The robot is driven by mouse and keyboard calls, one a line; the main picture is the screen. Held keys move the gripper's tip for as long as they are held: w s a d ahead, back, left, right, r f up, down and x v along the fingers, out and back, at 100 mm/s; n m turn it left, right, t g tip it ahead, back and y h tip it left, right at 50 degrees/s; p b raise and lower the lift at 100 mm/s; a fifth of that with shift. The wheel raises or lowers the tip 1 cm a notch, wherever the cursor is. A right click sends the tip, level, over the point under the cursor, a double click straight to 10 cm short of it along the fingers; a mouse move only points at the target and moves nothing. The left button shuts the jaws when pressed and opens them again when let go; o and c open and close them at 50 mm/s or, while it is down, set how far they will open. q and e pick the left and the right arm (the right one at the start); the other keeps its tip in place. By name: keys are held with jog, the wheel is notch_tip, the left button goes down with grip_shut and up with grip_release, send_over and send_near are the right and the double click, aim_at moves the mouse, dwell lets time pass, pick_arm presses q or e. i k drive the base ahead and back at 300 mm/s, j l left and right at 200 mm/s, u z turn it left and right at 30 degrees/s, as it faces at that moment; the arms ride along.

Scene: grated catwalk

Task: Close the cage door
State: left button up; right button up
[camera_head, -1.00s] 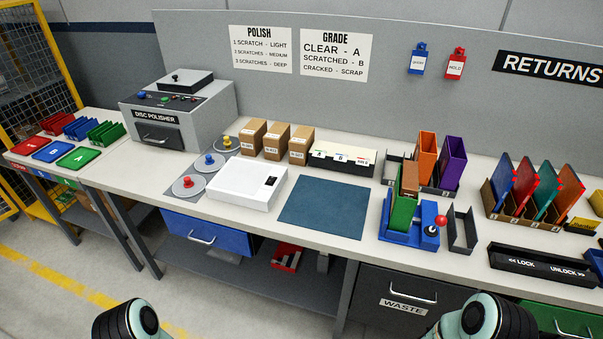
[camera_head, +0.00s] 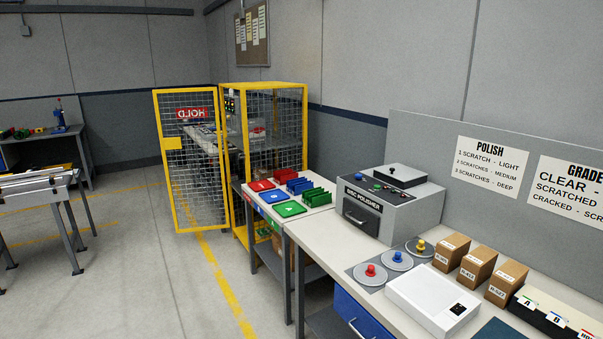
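The cage (camera_head: 306,95) is a yellow-framed wire mesh enclosure with shelves, standing beyond the far end of the workbench. Items sit on the shelves inside, partly hidden by the mesh. Neither of my grippers shows in the head view now.
The workbench (camera_head: 322,230) with a disc polisher (camera_head: 380,209), colored trays and boxes runs along the right. A metal-legged stand (camera_head: 38,184) is at the left, with a table (camera_head: 45,140) behind it. Floor with yellow lines lies open between.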

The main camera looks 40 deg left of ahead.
aim_at(168, 143)
jog(key=j+z, duration=0.35)
jog(key=j, duration=0.35)
jog(key=j+z, duration=0.2)
jog(key=j, duration=4.2)
jog(key=i+j, duration=0.15)
jog(key=j, duration=3.15)
